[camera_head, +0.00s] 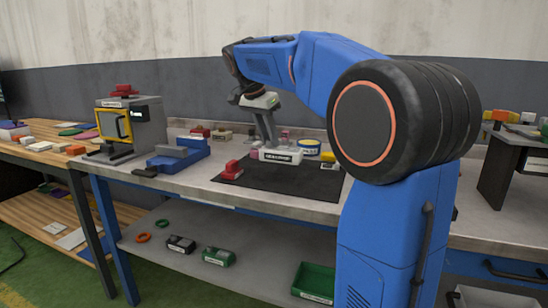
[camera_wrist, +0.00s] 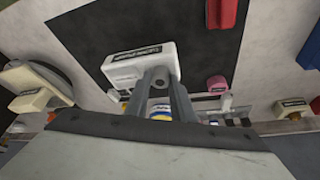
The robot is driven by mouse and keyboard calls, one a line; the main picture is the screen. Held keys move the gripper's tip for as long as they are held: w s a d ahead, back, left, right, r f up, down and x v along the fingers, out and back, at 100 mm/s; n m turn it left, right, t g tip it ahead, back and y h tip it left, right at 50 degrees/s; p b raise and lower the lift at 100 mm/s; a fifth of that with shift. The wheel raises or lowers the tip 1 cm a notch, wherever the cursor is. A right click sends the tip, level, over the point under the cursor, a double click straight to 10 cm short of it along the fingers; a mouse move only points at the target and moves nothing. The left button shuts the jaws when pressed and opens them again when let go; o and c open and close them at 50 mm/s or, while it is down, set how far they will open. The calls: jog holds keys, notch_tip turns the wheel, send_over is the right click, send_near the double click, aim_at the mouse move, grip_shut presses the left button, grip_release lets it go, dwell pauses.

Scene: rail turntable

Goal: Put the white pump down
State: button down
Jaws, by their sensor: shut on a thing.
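The white pump (camera_head: 281,155) has a dark label on its front and is at the back edge of the black mat (camera_head: 285,182) on the workbench. It also shows in the wrist view (camera_wrist: 138,66), between and beyond my fingers. My gripper (camera_head: 268,143) reaches down from above and is shut on the pump. In the wrist view the two grey fingers (camera_wrist: 165,88) hide part of its near side. I cannot tell whether the pump's underside touches the mat.
A red object (camera_head: 232,170) is at the mat's left edge. A pink piece (camera_wrist: 217,84) and a blue-and-yellow roll (camera_head: 309,147) are close to the pump. A blue vise (camera_head: 179,155) and grey machine (camera_head: 132,125) stand left. The mat's front is bare.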

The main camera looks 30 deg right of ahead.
aim_at(267, 148)
jog(key=shift+f, duration=2.65)
jog(key=shift+f, duration=0.1)
jog(key=c, duration=1.5)
grip_release()
jog(key=v, duration=1.2)
jog(key=shift+a, duration=0.1)
jog(key=s+a+f+n+t+y, duration=0.1)
jog(key=s+a+f+n, duration=0.2)
jog(key=s+f, duration=0.7)
jog(key=s+a+f+n+t+y, duration=0.1)
jog(key=s+a+f+n, duration=0.2)
jog(key=s+f+n, duration=0.4)
jog(key=s+a+f+n+t+y, duration=0.1)
jog(key=s+a+f+n+y, duration=0.1)
jog(key=s+f, duration=1.2)
jog(key=shift+s+a+f+n+t, duration=0.15)
jog(key=shift+a+n, duration=0.3)
jog(key=shift+n, duration=0.25)
jog(key=shift+s+a+r+n+t, duration=0.15)
jog(key=shift+a+n, duration=0.25)
jog(key=shift+n, duration=0.3)
